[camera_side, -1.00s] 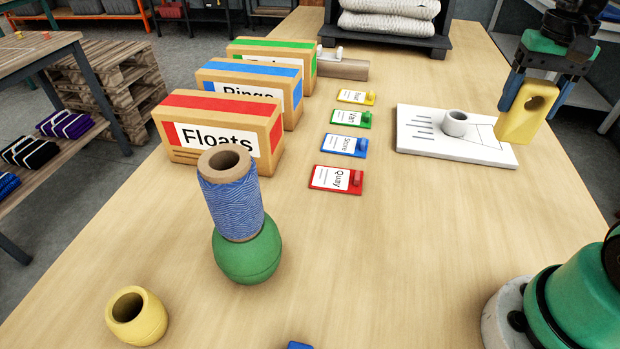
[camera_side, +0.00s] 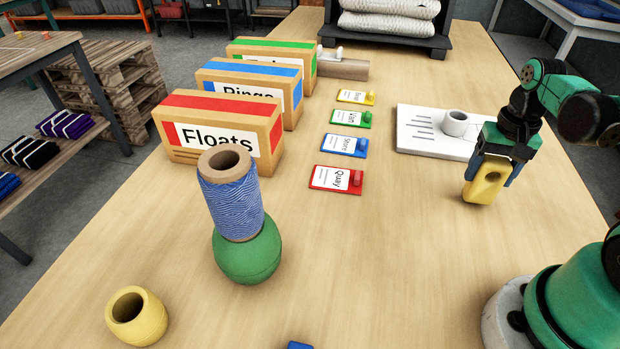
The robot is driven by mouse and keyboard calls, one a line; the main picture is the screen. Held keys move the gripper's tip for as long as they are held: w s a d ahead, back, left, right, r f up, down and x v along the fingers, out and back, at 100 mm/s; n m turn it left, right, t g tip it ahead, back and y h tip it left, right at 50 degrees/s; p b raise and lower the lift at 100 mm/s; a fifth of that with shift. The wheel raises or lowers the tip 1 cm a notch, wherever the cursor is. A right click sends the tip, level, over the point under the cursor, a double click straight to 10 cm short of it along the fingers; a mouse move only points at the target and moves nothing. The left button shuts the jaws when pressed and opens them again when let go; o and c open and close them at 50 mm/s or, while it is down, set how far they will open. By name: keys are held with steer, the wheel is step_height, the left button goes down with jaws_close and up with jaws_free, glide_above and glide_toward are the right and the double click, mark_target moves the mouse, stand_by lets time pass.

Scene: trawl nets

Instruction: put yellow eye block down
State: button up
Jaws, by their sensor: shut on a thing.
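The yellow eye block (camera_side: 487,182) is a rounded yellow block with a hole through it, at the right of the table. My gripper (camera_side: 489,172) is shut on it, with a finger on either side of its upper part. The block is upright, slightly tilted, low over the wood just in front of the white board. Its lower end is at or very near the table top; I cannot tell whether it touches.
The white board (camera_side: 425,141) with a white ring (camera_side: 455,123) lies just behind. Several colored tags, such as the red Quay tag (camera_side: 337,179), lie left of it. A twine spool (camera_side: 233,200) stands on a green float (camera_side: 247,253).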

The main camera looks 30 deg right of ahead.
steer(key=shift+f, duration=0.35)
steer(key=o, duration=1.4)
steer(key=shift+f, duration=0.1)
step_height(320, 180, up, 12)
steer(key=shift+f, duration=0.15)
steer(key=shift+a, duration=0.1)
steer(key=w+a+f+n+t, duration=0.1)
steer(key=w+a+n+t, duration=0.2)
steer(key=a, duration=0.3)
steer(key=w+a+f+n+t, duration=0.1)
steer(key=w+a+n+t, duration=0.2)
steer(key=a+n, duration=0.3)
steer(key=shift+a+t, duration=0.25)
steer(key=shift+t, duration=0.35)
